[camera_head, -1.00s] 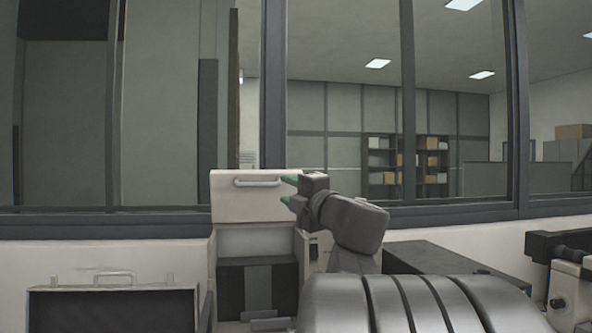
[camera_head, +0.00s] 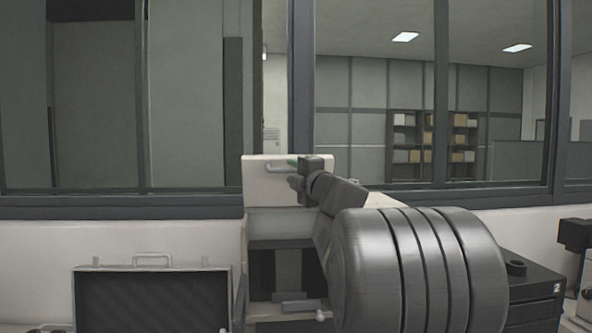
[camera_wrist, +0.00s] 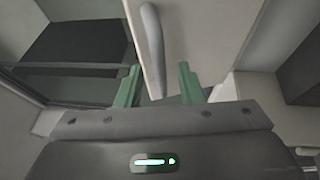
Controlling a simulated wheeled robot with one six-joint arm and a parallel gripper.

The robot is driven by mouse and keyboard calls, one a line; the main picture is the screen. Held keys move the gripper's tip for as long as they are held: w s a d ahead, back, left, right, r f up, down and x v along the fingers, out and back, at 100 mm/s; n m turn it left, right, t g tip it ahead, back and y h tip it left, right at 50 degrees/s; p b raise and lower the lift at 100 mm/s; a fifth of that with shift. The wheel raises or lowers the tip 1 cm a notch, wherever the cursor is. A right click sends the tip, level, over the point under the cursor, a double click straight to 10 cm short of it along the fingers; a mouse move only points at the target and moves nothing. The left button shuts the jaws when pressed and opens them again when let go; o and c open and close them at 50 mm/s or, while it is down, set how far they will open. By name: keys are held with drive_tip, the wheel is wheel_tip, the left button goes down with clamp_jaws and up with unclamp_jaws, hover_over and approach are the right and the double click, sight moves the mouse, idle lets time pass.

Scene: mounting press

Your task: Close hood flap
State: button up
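The hood flap (camera_head: 257,188) is a pale panel standing raised at the top of the press housing, with a bar handle (camera_head: 277,165) on its front. In the wrist view the flap (camera_wrist: 200,35) is seen close up, its handle (camera_wrist: 150,45) running down between my fingers. My gripper (camera_head: 292,172) is in front of the flap at the handle's right end, partly hiding both. In the wrist view my gripper's green fingertips (camera_wrist: 157,85) are apart, one either side of the handle's near end. I cannot tell whether they touch it. Below the flap, the housing's dark interior (camera_head: 282,268) is exposed.
An open case (camera_head: 152,268) with a dark lining stands left of the press. A black box-like unit (camera_head: 535,285) is to the right. A window frame (camera_head: 400,198) runs behind. My arm hides the housing's right side.

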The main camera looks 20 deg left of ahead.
drive_tip(key=shift+w+a, duration=0.25)
drive_tip(key=shift+a, duration=0.1)
drive_tip(key=shift+c, duration=0.2)
clamp_jaws()
